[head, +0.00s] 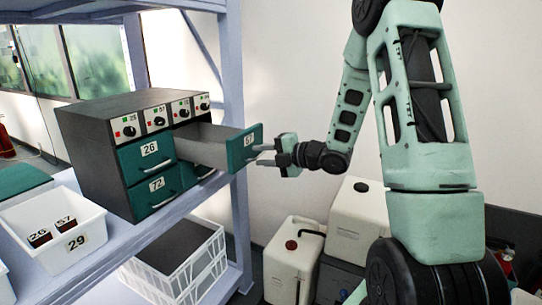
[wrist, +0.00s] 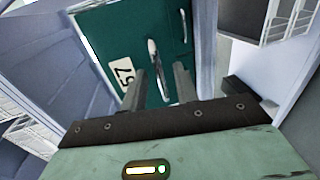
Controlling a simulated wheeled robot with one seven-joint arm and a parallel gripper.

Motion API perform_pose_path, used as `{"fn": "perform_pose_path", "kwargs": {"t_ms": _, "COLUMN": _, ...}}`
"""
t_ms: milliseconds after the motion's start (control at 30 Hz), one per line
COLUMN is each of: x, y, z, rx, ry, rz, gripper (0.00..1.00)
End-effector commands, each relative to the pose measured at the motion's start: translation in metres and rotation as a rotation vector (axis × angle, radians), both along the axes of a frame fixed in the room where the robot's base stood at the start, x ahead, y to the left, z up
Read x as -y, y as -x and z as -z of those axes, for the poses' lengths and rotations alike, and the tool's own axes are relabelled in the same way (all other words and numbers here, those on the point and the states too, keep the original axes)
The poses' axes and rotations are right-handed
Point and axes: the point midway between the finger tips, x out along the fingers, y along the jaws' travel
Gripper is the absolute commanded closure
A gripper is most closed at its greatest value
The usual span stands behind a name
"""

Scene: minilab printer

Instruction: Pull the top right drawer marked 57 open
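The top right drawer marked 57 (head: 243,148) is pulled far out of the dark cabinet (head: 93,163), its grey inside showing. Its green front fills the upper middle of the wrist view (wrist: 120,35), with the 57 label turned sideways and a light bar handle (wrist: 153,60). My gripper (head: 262,155) is just in front of the drawer front. In the wrist view its two fingers (wrist: 158,88) are apart, one on each side of the handle's near end, with gaps visible. The handle is hard to make out in the head view.
Drawers marked 26 (head: 147,153) and 72 (head: 155,190) are shut at the left. A white bin marked 29 (head: 60,250) stands on the shelf before the cabinet. A shelf post (head: 233,85) rises behind the open drawer. White canisters (head: 293,262) stand below my gripper.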

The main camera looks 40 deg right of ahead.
Motion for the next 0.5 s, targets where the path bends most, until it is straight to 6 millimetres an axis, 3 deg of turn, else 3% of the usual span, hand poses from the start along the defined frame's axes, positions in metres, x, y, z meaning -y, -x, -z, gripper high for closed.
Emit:
{"fn": "perform_pose_path", "kwargs": {"t_ms": 167, "x": 0.006, "y": 0.015, "z": -0.003, "rx": -0.001, "ry": 0.001, "rz": 0.003, "gripper": 0.7}}
{"fn": "perform_pose_path", "kwargs": {"t_ms": 500, "x": 0.032, "y": 0.086, "z": -0.019, "rx": -0.001, "ry": 0.001, "rz": 0.007, "gripper": 0.7}}
